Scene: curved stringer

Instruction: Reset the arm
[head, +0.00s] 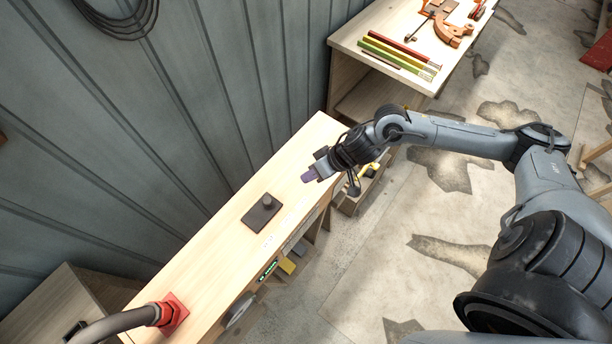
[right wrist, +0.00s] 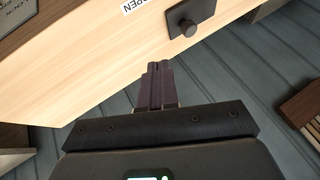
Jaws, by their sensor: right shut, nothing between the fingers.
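My right arm reaches in from the right in the head view. Its gripper (head: 309,176) is over the far part of the narrow wooden workbench (head: 215,247), near that bench's front edge. In the right wrist view the gripper's two dark fingers (right wrist: 157,70) are together with nothing between them. A dark square plate with a round knob (head: 262,212) is on the bench top, nearer than the gripper and apart from it. The plate also shows at the top of the right wrist view (right wrist: 190,14). My left gripper is not in view.
A red fitting (head: 174,312) with a grey hose stands at the bench's near end. A second table (head: 352,38) at the back holds coloured bars and an orange clamp. A ribbed grey wall (head: 170,100) runs behind the bench. The patched floor (head: 350,270) in front is open.

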